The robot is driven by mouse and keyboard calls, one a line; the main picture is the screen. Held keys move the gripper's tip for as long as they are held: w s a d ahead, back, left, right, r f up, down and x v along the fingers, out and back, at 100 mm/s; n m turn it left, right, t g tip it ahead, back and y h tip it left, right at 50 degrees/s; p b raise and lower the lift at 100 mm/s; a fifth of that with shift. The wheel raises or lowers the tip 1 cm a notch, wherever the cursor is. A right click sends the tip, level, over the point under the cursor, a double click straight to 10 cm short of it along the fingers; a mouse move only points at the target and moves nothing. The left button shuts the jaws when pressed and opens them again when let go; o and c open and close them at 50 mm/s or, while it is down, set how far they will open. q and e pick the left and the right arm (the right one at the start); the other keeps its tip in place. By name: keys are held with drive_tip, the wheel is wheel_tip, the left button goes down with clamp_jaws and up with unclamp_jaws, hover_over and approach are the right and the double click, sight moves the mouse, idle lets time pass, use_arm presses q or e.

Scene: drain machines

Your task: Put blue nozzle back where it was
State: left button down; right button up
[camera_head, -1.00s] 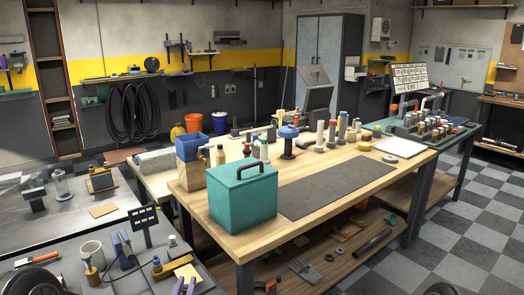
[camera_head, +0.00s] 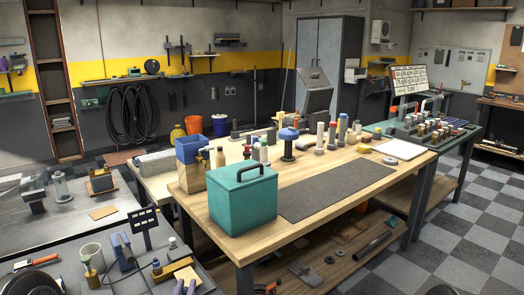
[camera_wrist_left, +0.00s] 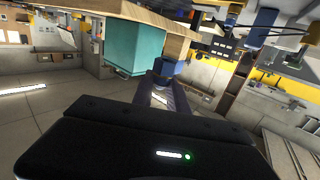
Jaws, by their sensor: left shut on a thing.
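My right gripper is not in view.
A teal box (camera_head: 243,200) stands at the near corner of the wooden table (camera_head: 350,192), beside the blue bin (camera_head: 188,148). Bottles and cylinders crowd the table's back. A grey mat (camera_head: 335,188) lies clear. A blue-handled tool (camera_head: 122,248) and white mug (camera_head: 92,255) occupy the near-left bench.

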use_arm(q)
drive_tip(key=shift+f, duration=0.1)
idle(0.8)
drive_tip(key=shift+f+b, duration=0.3)
drive_tip(key=shift+b, duration=0.15)
drive_tip(key=w+a+f+n+y+b, duration=0.35)
drive_tip(key=a+f+y+b, duration=0.2)
drive_tip(key=a+b, duration=0.65)
drive_tip(key=w+a+n+g+y+b, duration=0.1)
drive_tip(key=a+n+g+y+b, duration=0.5)
drive_tip(key=a, duration=1.2)
drive_tip(key=y+b, duration=0.1)
drive_tip(key=b, duration=0.3)
drive_tip(key=shift+a+f+y, duration=0.15)
drive_tip(key=shift+f+y, duration=0.1)
drive_tip(key=shift+y, duration=0.1)
drive_tip(key=shift+w, duration=0.1)
